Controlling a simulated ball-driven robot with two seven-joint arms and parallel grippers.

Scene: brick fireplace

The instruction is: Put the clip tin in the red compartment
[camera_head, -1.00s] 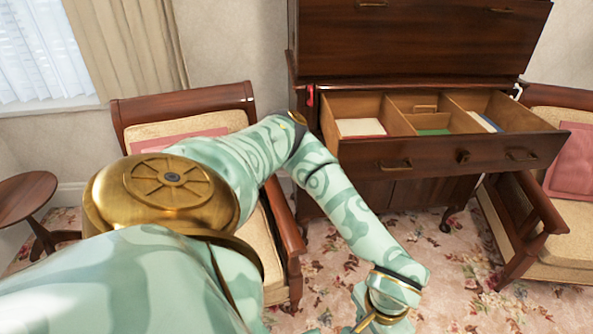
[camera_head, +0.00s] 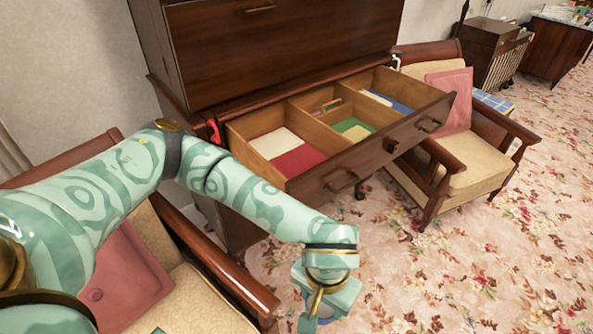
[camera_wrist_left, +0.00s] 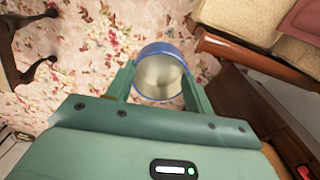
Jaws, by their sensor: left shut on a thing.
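My left gripper (camera_head: 322,306) hangs in front of the open drawer (camera_head: 335,185), low and outside its front panel. In the left wrist view its fingers (camera_wrist_left: 158,82) are shut on the clip tin (camera_wrist_left: 161,78), a round, pale tin with a blue rim. In the head view only a bluish bit of the tin (camera_head: 327,319) shows under the gripper. The red compartment (camera_head: 299,160) is the drawer's left one; its floor is red, with a cream flat piece (camera_head: 273,143) in its back left part. My right gripper is not in view.
The middle compartment (camera_head: 354,129) has a green floor, and the right one (camera_head: 392,103) has blue and white. An armchair (camera_head: 195,300) stands at lower left, its wooden armrest (camera_head: 220,262) near my arm. Another armchair (camera_head: 462,160) stands right of the drawer. Floral carpet (camera_head: 480,270) is open at lower right.

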